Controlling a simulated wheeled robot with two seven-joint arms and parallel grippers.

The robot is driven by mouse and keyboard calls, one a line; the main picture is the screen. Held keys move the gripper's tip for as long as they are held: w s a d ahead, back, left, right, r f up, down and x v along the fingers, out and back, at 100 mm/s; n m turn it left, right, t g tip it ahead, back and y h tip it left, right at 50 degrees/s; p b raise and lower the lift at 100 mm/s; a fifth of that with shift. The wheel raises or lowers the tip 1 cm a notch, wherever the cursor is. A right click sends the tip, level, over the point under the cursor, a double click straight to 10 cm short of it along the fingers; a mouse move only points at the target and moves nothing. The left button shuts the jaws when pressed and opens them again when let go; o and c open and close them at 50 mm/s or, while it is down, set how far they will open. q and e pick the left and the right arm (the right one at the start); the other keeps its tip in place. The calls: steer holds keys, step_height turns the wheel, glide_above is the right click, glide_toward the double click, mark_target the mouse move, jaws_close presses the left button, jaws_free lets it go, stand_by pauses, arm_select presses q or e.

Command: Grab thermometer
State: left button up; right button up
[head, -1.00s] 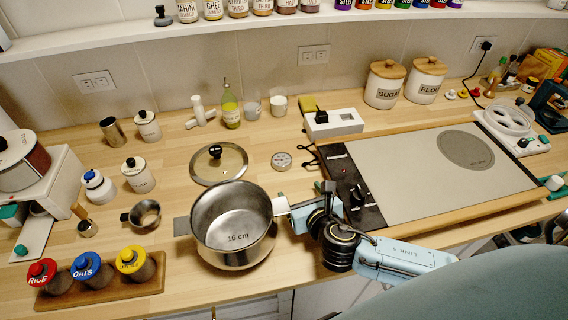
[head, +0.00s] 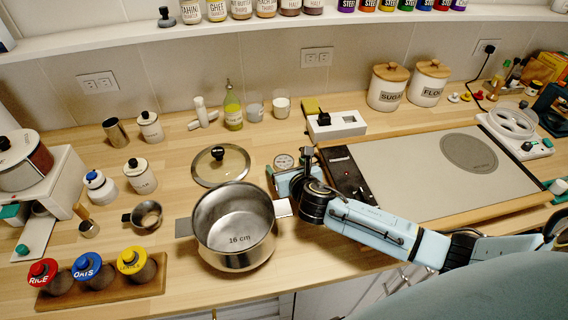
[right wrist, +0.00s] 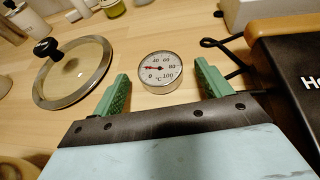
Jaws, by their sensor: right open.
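The thermometer is a small round dial (head: 284,160) lying face up on the wooden counter, between the glass lid and the cooktop. In the right wrist view its white face with a red needle (right wrist: 160,71) appears between my fingertips. My right gripper (head: 290,165) is open and empty, with its green fingers to the left and right of the dial in the right wrist view (right wrist: 163,78). I cannot tell how high the fingertips are above the counter. My left gripper is not in view.
A steel pot (head: 234,228) stands just in front and left of my right gripper. A glass lid (head: 220,181) lies left of the dial. The cooktop (head: 425,180) is to the right, with a white box (head: 337,127) and black cable behind.

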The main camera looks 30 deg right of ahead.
steer(key=shift+x, duration=0.85)
steer(key=shift+r, duration=0.1)
steer(key=c, duration=1.1)
